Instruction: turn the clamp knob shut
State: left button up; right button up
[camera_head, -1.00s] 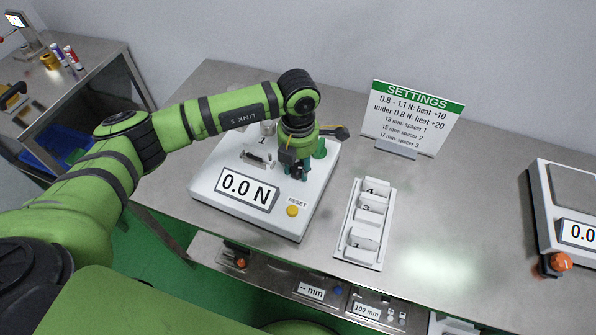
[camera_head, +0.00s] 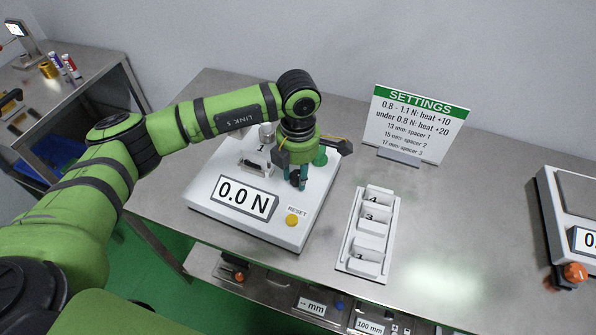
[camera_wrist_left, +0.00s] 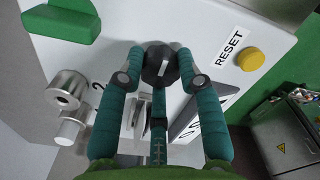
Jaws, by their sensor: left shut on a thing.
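The clamp knob, black with a pale pointer mark, shows in the left wrist view (camera_wrist_left: 160,66) on the white tester (camera_head: 215,206). In the head view the knob (camera_head: 294,178) is mostly hidden by my left gripper. My left gripper (camera_head: 298,184) points down at it, and in the left wrist view its teal fingers (camera_wrist_left: 160,68) are shut on the knob, one on each side. A metal clamp (camera_head: 255,166) stands near the label 1, left of the gripper. The tester's display reads 0.0 N (camera_head: 245,198). My right gripper is not in view.
A yellow RESET button (camera_head: 292,220) and a green part (camera_head: 320,158) sit close to the gripper. A white spacer tray (camera_head: 352,262) stands to the right, with a settings sign (camera_head: 417,122) behind. The table between the tray and the right-hand device (camera_head: 560,200) is clear.

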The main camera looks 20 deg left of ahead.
aim_at(298, 176)
pick_arm(q)
jog(key=o, duration=1.1)
jog(key=shift+s, duration=0.1)
jog(key=shift+o, duration=0.2)
notch_tip(298, 176, up, 12)
jog(key=shift+f, duration=0.1)
